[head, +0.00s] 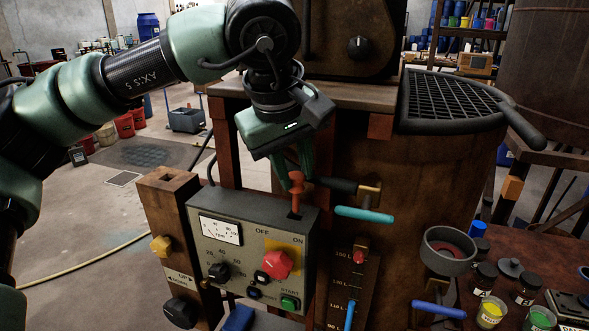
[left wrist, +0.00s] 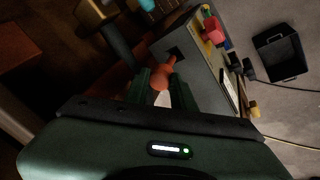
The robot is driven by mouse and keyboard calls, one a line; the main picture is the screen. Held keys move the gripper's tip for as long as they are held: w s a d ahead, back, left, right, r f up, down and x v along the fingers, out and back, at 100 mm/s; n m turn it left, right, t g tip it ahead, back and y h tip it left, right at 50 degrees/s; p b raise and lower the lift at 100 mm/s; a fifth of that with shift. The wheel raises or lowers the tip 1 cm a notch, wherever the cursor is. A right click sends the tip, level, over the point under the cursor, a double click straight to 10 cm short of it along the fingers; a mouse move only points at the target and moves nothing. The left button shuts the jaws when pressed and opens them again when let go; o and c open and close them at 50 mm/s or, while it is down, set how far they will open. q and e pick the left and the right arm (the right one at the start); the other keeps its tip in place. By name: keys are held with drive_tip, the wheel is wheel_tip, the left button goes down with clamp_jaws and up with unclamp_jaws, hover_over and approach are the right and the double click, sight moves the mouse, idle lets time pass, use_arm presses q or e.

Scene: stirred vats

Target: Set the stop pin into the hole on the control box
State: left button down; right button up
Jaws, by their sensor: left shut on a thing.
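The orange-red stop pin (head: 297,188) is upright just over the top of the grey control box (head: 210,255). My left gripper (head: 294,168) is shut on it from above. In the left wrist view the pin (left wrist: 161,76) sits between the green fingers (left wrist: 162,84), its far end close to the dark square hole (left wrist: 175,53) in the box top. In the head view the dark hole (head: 294,214) shows at the pin's lower end. I cannot tell whether the tip is inside it. My right gripper is in neither view.
A black-and-brass fitting (head: 368,191) and a teal handle (head: 364,215) stick out just right of the pin. The box front carries a red knob (head: 275,264) and a green button (head: 290,302). A wooden post (head: 171,200) stands close left of the box.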

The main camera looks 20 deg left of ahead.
sight(296, 202)
use_arm(q)
drive_tip(key=shift+f+b, duration=2.05)
drive_tip(key=shift+f, duration=0.45)
idle(0.4)
drive_tip(key=c, duration=1.1)
unclamp_jaws()
drive_tip(key=shift+r, duration=0.1)
drive_tip(key=b+v, duration=0.1)
drive_tip(key=v, duration=0.6)
drive_tip(key=shift+s+r, duration=0.2)
drive_tip(key=shift+r, duration=0.05)
